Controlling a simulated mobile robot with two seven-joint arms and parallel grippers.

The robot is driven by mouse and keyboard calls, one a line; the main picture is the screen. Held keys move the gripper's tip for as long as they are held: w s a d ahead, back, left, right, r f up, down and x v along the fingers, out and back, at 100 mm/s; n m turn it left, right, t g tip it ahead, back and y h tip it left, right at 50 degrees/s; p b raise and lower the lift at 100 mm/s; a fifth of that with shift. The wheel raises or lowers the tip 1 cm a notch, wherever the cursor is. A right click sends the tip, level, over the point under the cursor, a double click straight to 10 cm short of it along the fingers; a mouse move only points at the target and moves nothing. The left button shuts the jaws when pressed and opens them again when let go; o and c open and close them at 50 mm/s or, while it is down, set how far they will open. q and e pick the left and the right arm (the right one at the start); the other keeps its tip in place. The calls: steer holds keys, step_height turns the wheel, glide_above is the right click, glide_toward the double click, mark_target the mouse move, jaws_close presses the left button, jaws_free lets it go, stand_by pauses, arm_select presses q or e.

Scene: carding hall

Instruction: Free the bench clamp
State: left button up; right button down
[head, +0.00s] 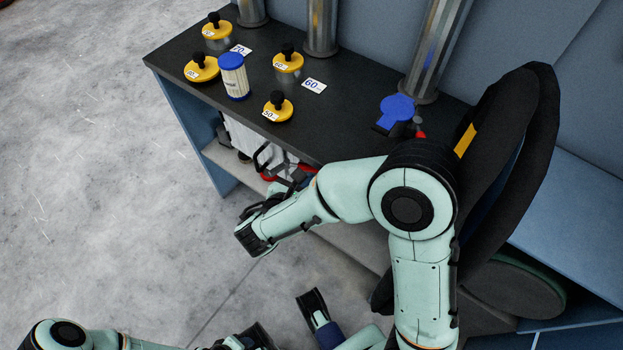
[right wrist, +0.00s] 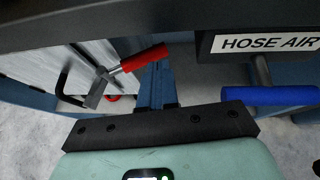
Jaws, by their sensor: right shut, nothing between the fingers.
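The bench clamp's red handle (right wrist: 143,58) and grey metal body (right wrist: 100,88) show in the right wrist view, in front of pale panels under the bench. In the head view red parts (head: 267,176) show below the bench's front edge, partly hidden by my right arm. My right gripper (right wrist: 160,88) is shut and empty. Its blue fingers appear just below the right end of the red handle; I cannot tell whether they touch it. In the head view the right gripper (head: 298,181) is at the bench front. My left gripper (head: 318,316) is at the bottom edge, partly cut off.
The black bench top (head: 185,50) carries several yellow weights (head: 289,62), a blue-capped canister (head: 234,78) and a blue fitting (head: 397,108). A HOSE AIR label (right wrist: 265,42) and a blue handle (right wrist: 270,96) are at right in the wrist view. Floor at left is clear.

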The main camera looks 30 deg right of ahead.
arm_select(q)
steer(key=s+r, duration=0.1)
steer(key=s+r+p, duration=0.1)
steer(key=shift+s+d+r+g+p, duration=0.15)
steer(key=shift+s+d+g+p, duration=0.15)
steer(key=shift+s+g, duration=0.1)
arm_select(e)
steer(key=s+a+r, duration=0.5)
steer(key=s+a, duration=0.1)
steer(key=s, duration=0.1)
steer(key=shift+a, duration=0.25)
steer(key=shift+r, duration=0.1)
